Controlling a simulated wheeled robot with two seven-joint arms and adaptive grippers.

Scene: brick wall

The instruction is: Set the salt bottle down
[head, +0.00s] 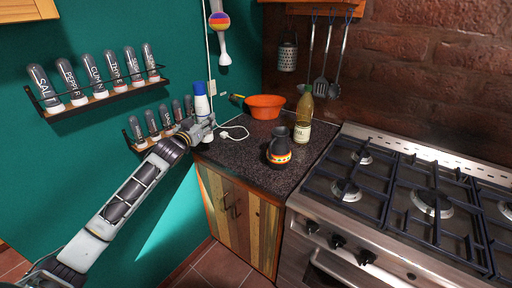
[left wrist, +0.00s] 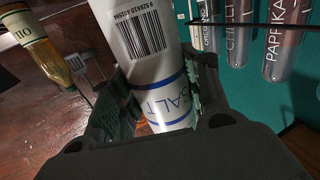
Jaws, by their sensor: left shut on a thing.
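The salt bottle (head: 202,104) is white with a blue cap and stands roughly upright at the left end of the dark countertop (head: 240,171), near the green wall. My left gripper (head: 203,127) is shut around its lower part. In the left wrist view the bottle (left wrist: 150,45) fills the space between the fingers, with its barcode and blue SALT lettering showing. The gripper hides part of the bottle's lower end, and I cannot tell whether its base touches the countertop. My right gripper is not in view.
Spice racks (head: 97,99) hang on the left wall. The front left countertop is clear.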

